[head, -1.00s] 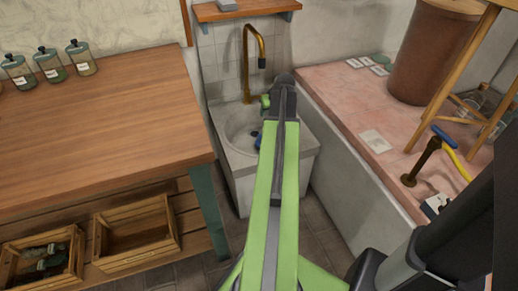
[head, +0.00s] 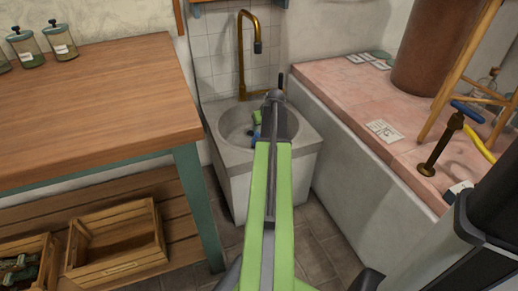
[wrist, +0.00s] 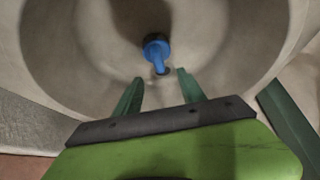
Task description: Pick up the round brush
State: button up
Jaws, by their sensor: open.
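The round brush (wrist: 156,48) shows in the wrist view as a small blue thing with a round end, a short narrow end and a dark edge at its far side. It lies in the sink basin (wrist: 60,60), near the drain. My gripper (wrist: 160,77) is open and empty, its two green fingers apart over the basin, with the brush just beyond the tips. In the head view a bit of blue, likely the brush (head: 256,137), shows beside my arm in the sink (head: 232,122). My arm hides part of the basin there, and much of my gripper (head: 258,118).
A brass tap (head: 241,60) rises behind the basin. A wooden worktable (head: 95,100) with glass jars (head: 60,38) stands at the left, with wooden crates (head: 118,240) on its lower shelf. A pink tiled ledge (head: 355,90) runs along the right. Floor shows between them.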

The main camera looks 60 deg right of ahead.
aim_at(258, 135)
jog(key=b+x, duration=0.2)
jog(key=x, duration=0.3)
jog(key=shift+s+f+b, duration=0.1)
jog(key=shift+s+b, duration=0.05)
jog(key=shift+b, duration=0.25)
jog(key=shift+w+f, duration=0.2)
jog(key=shift+r, duration=0.1)
jog(key=b+x, duration=0.5)
jog(key=shift+d, duration=0.2)
jog(key=shift+c, duration=0.2)
grip_shut()
